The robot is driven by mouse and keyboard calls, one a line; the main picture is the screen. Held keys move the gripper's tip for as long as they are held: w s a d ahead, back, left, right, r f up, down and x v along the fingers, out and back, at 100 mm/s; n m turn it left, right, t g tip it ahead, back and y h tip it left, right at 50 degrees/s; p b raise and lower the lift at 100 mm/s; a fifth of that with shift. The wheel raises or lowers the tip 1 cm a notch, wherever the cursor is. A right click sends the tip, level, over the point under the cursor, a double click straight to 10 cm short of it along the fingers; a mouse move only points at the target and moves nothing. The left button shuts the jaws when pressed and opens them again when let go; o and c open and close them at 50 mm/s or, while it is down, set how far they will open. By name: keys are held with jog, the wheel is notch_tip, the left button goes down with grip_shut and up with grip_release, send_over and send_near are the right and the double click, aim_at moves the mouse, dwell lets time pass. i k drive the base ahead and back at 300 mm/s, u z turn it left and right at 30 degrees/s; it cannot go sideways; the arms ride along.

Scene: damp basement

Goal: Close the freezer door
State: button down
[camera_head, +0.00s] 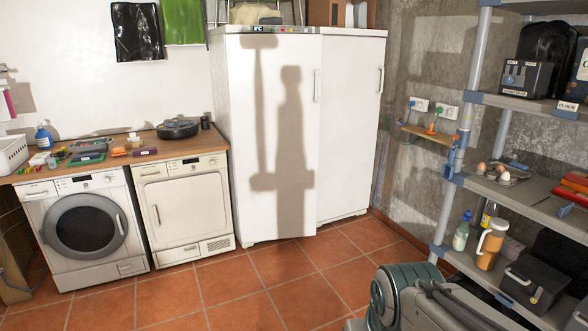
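The tall white freezer unit stands against the back wall with two upright doors side by side. The left door (238,130) has a handle (317,85) at its right edge and a small display above it. Its right edge seems to stand slightly forward of the right door (350,130), as if a little ajar, but I cannot judge the gap. The right door looks flush and has its handle (380,80) at its right edge.
A washing machine (87,228) and a dryer (187,210) stand left of the freezer under a wooden counter (115,165) with small items. Metal shelving (530,195) with jars and boxes lines the right side. The tiled floor (250,285) before the doors is clear.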

aim_at(274, 80)
jog(key=z, duration=0.6)
jog(key=i, duration=4)
jog(key=u, duration=1)
jog(key=i, duration=0.95)
jog(key=u, duration=0.3)
